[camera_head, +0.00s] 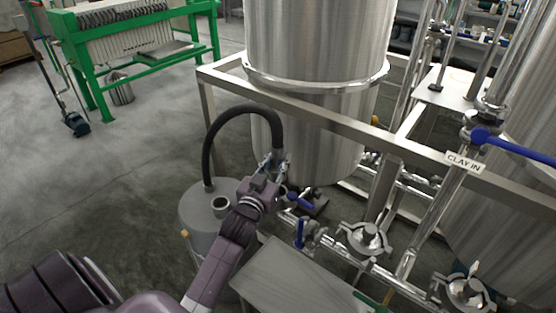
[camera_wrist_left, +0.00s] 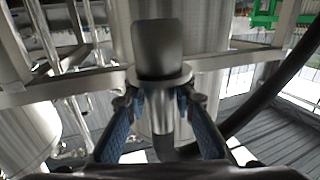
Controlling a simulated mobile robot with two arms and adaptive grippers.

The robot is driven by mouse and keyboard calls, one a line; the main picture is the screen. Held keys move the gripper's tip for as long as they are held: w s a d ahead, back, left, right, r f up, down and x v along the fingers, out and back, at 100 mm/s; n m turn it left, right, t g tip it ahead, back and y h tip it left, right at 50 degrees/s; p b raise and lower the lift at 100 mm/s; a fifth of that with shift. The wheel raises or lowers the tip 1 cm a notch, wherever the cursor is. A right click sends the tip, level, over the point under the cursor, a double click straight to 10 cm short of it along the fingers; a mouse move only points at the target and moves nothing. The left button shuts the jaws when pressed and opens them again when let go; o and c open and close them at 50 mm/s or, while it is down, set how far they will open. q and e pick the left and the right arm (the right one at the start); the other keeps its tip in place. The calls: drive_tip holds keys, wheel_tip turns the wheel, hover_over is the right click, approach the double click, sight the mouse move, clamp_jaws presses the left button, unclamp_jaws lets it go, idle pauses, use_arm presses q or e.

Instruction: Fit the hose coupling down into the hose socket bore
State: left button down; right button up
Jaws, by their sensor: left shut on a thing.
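My left gripper (camera_head: 273,164) is raised above the grey drum (camera_head: 188,222), in front of the steel tank. It is shut on the hose coupling (camera_wrist_left: 160,78) at one end of the black hose (camera_head: 232,111). In the left wrist view the fingers (camera_wrist_left: 158,97) close on both sides of the coupling below its grey flange. In the head view the coupling is mostly hidden by the fingers. The hose arches left and down to the drum top. A short open collar, apparently the hose socket (camera_head: 221,203), stands on the drum top, apart from the coupling. My right gripper is not in view.
A steel frame rail (camera_head: 330,124) runs past the tank (camera_head: 318,45) close behind the gripper. Valves with blue handles (camera_head: 299,232) and pipe clamps (camera_head: 366,238) lie to the right. A steel table (camera_head: 290,275) is in front.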

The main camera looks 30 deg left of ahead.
use_arm(q)
drive_tip(key=shift+r, duration=0.15)
drive_tip(key=shift+f+b, duration=2.15)
drive_tip(key=shift+f, duration=1.35)
drive_tip(key=shift+f, duration=0.1)
drive_tip(key=shift+f+b, duration=0.4)
drive_tip(key=shift+f, duration=0.15)
drive_tip(key=shift+f, duration=0.1)
drive_tip(key=shift+f+b, duration=0.65)
drive_tip(key=shift+f, duration=0.2)
drive_tip(key=shift+f, duration=0.1)
drive_tip(key=c, duration=1.6)
unclamp_jaws()
drive_tip(key=shift+s, duration=0.1)
drive_tip(key=shift+o, duration=0.3)
drive_tip(key=shift+f, duration=0.15)
